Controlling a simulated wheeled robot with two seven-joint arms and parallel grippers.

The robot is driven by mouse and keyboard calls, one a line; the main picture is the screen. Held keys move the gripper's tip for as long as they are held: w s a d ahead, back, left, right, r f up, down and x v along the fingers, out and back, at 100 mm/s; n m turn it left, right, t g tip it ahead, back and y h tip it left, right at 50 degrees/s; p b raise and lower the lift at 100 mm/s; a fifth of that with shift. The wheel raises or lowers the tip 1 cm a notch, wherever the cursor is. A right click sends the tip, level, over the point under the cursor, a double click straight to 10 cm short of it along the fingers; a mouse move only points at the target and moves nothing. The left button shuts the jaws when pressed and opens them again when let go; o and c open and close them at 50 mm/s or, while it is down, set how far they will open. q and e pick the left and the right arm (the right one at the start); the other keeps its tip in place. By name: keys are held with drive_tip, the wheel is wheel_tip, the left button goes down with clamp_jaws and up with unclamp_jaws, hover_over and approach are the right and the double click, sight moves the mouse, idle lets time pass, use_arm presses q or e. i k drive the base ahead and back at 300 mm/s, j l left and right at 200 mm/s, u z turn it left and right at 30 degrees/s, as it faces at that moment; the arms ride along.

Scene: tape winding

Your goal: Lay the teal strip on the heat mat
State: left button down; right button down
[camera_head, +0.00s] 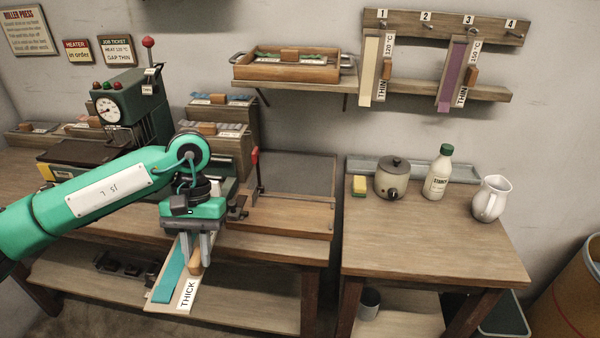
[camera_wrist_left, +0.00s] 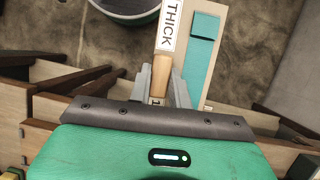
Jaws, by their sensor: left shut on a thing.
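The teal strip (camera_head: 168,277) lies along a pale board with a THICK label (camera_head: 188,295) and a wooden handle (camera_head: 196,264). My left gripper (camera_head: 196,252) is shut on that handle and holds the board hanging in front of the bench's front edge. The left wrist view also shows the teal strip (camera_wrist_left: 203,50) beside the handle (camera_wrist_left: 162,75), between the fingers. A dark flat plate (camera_head: 82,146) on the left of the bench and a grey flat surface (camera_head: 300,172) at its back right are visible; I cannot tell which is the heat mat. My right gripper is out of view.
A green press (camera_head: 128,110) with a gauge and red-knobbed lever stands behind my left arm. Other strip boards hang on a numbered wall rack (camera_head: 445,25). A separate right table (camera_head: 430,245) holds a pot (camera_head: 393,180), a bottle (camera_head: 437,178) and a jug (camera_head: 491,200); its front is clear.

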sight(291, 184)
drive_tip(key=l, duration=1)
drive_tip(key=l+u, duration=0.1)
drive_tip(key=l, duration=0.9)
drive_tip(key=k+l, duration=0.1)
drive_tip(key=l, duration=0.9)
